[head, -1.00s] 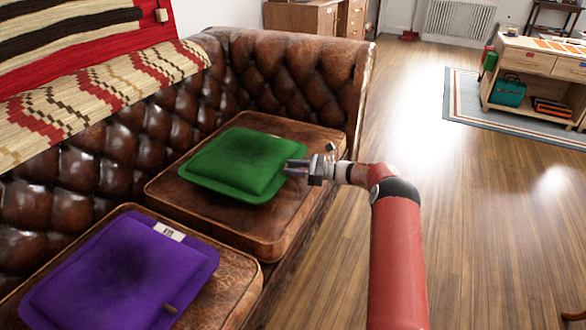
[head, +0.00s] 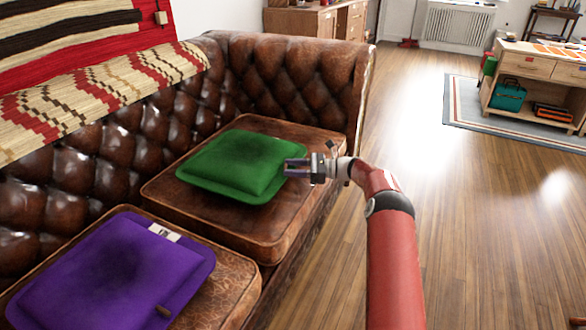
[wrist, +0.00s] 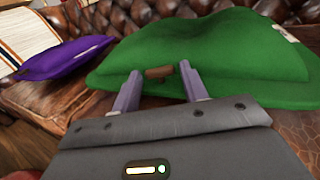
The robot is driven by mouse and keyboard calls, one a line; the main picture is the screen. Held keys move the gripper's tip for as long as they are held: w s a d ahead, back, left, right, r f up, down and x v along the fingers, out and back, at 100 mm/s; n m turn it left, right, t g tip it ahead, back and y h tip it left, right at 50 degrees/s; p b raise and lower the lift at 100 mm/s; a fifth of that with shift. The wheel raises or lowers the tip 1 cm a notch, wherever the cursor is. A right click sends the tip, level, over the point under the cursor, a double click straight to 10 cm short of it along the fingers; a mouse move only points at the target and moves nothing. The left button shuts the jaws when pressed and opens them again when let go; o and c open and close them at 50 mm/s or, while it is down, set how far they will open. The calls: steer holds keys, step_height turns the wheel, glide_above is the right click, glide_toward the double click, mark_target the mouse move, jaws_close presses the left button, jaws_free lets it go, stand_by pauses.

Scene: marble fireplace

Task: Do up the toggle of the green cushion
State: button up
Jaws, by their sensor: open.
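The green cushion (head: 242,165) lies flat on the far seat of the brown leather sofa. In the wrist view the green cushion (wrist: 215,55) fills the upper right, and its small brown toggle (wrist: 159,72) shows at its near edge. My gripper (head: 288,168) is at the cushion's right edge in the head view. My gripper is open in the wrist view (wrist: 158,86), with the toggle seen between and just beyond its two fingertips. I cannot tell whether the fingers touch the cushion. In the head view the gripper hides the toggle.
A purple cushion (head: 115,265) with a brown toggle (head: 164,311) and white label lies on the nearer seat. The tufted sofa back (head: 110,135) carries a striped blanket (head: 100,95). The wooden floor (head: 480,220) right of the sofa is clear.

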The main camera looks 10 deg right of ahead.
steer(key=v, duration=0.7)
steer(key=shift+d+b, duration=0.3)
steer(key=shift+d, duration=0.1)
steer(key=shift+c, duration=0.2)
